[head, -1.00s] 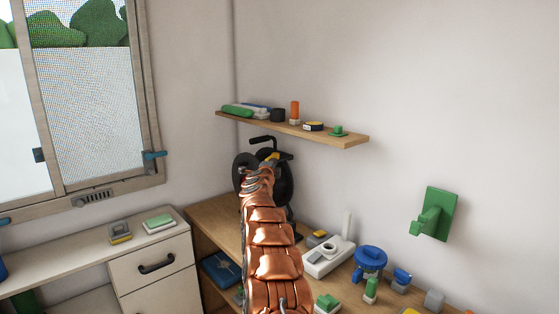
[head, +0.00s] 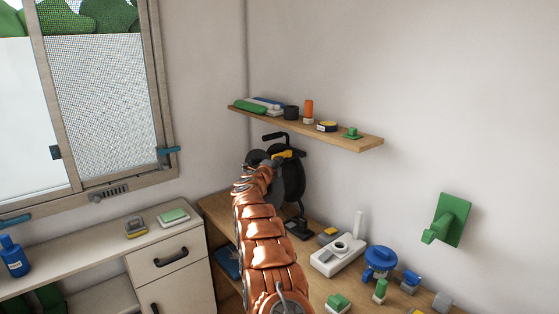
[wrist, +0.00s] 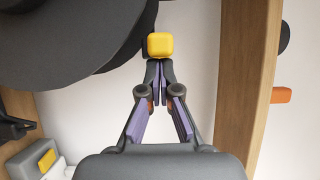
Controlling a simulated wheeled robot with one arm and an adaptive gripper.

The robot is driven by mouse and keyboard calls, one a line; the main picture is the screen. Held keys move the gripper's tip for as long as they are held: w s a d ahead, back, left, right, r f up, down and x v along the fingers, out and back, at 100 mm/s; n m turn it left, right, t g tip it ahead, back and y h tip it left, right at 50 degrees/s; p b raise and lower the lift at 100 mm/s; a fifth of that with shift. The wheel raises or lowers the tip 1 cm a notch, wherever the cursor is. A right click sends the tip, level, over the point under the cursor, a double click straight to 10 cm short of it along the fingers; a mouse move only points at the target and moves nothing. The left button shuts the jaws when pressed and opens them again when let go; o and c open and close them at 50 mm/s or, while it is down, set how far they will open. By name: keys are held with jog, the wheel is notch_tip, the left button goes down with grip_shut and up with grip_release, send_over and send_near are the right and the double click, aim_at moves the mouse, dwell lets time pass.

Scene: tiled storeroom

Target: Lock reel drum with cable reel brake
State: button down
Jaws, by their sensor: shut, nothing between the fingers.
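The black cable reel (head: 291,182) stands on the wooden bench in the corner, with a dark handle on top. Its yellow brake piece (head: 288,153) sits near the top of the drum. In the wrist view the dark reel discs (wrist: 60,35) fill the upper left, and the yellow brake end (wrist: 160,45) is straight ahead of the fingertips. My gripper (wrist: 160,72) is shut and empty, its tips just short of or against the yellow end; I cannot tell if they touch. In the head view my copper arm hides part of the reel.
A wooden shelf (head: 350,141) with small items hangs above the reel. A white device (head: 338,256) and a blue item (head: 380,261) stand on the bench to the right. A green wall fixture (head: 447,219) is further right. A drawer cabinet (head: 165,254) stands left.

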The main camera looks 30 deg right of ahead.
jog(key=shift+w+a, duration=0.3)
dwell(0.4)
jog(key=shift+d, duration=0.1)
jog(key=s+b+v, duration=0.1)
jog(key=b+v, duration=0.8)
jog(key=v, duration=0.2)
jog(key=shift+s, duration=0.15)
dwell(0.5)
jog(key=shift+r, duration=0.1)
